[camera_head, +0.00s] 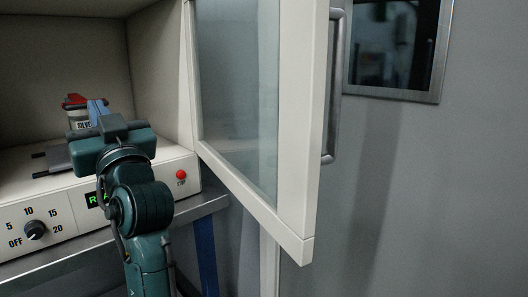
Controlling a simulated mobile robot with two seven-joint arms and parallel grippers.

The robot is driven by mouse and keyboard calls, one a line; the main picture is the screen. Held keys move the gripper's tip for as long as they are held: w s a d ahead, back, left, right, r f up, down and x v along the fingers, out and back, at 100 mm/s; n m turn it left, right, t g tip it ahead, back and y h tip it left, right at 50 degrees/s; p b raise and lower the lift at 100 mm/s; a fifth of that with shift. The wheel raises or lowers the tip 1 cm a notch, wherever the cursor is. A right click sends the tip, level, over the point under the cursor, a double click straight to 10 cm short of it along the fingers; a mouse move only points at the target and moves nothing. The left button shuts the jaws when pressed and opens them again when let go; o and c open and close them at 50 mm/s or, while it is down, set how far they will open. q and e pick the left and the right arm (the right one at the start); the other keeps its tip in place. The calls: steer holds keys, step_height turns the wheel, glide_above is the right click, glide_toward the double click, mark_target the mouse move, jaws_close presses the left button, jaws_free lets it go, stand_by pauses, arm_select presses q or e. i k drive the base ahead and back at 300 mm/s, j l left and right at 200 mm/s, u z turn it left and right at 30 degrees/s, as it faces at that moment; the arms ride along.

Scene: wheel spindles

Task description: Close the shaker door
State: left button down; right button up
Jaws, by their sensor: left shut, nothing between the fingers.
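The shaker door (240,85) is a glass panel in a cream frame. It stands open, swung outward from the right side of the cabinet, with a grey bar handle (335,85) on its free edge. The cream shaker (40,210) has a dial, a green display and a red STOP button (181,174). My left gripper (113,127) is shut and empty, in front of the cabinet opening over the shaker's front, left of the door and apart from it. My right gripper is out of view.
A metal bench edge (60,262) runs below the shaker. A grey wall with a dark window (395,45) lies right of the door.

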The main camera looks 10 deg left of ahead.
mark_target(305, 24)
steer(key=k+j, duration=0.25)
steer(key=k, duration=0.2)
steer(key=k+j, duration=0.2)
steer(key=k, duration=0.3)
steer(key=k+j, duration=0.25)
steer(key=k, duration=0.2)
